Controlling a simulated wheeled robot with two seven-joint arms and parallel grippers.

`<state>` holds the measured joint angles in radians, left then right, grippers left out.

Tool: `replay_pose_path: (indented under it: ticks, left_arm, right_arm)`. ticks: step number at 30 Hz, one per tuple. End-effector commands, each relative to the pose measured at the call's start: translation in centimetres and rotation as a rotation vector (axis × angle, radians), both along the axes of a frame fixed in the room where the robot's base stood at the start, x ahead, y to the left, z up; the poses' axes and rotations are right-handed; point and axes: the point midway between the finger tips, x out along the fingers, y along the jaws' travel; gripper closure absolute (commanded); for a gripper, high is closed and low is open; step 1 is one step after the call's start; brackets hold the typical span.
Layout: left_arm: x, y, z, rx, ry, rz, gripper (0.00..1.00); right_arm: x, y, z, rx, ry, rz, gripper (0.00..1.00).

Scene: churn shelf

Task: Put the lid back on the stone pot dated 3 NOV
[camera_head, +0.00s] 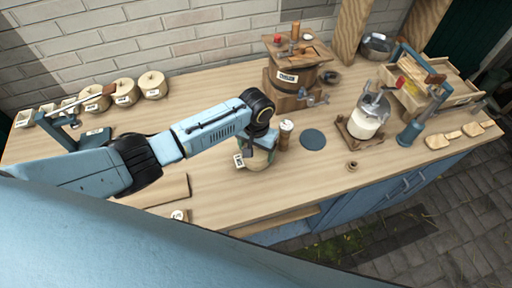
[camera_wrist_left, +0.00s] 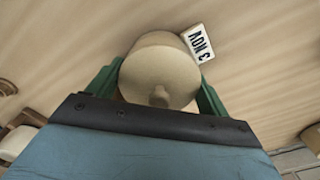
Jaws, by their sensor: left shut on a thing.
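My left gripper (camera_head: 258,150) points down over a cream stone pot (camera_head: 257,163) in the middle of the worktop. The pot's white tag (camera_head: 239,160) shows at its left side, and reads 3 NOV in the left wrist view (camera_wrist_left: 198,43). The gripper's green fingers (camera_wrist_left: 158,85) are shut on either side of a round cream lid (camera_wrist_left: 158,70), its knob facing the wrist. The lid is in line with the pot and covers most of it from the wrist. I cannot tell whether the lid touches the pot. My right gripper is not in view.
A brown jar with a white top (camera_head: 286,134) stands close right of the pot, beside a dark round disc (camera_head: 313,139). Several tagged pots (camera_head: 124,91) line the back left. A wooden churn (camera_head: 292,79) stands behind. The front right worktop is mostly clear.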

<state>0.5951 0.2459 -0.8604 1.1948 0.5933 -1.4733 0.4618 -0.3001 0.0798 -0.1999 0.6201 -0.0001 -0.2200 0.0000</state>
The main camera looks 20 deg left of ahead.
Motion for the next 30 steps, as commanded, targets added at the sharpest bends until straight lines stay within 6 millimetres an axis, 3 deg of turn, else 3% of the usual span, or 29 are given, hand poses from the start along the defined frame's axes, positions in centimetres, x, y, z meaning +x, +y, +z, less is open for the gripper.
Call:
replay_pose_path:
  ticks: [30]
  left_arm:
    - [0.04, 0.03, -0.06, 0.0, 0.0, 0.001, 0.44]
  right_arm:
    - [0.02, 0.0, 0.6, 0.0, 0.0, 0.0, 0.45]
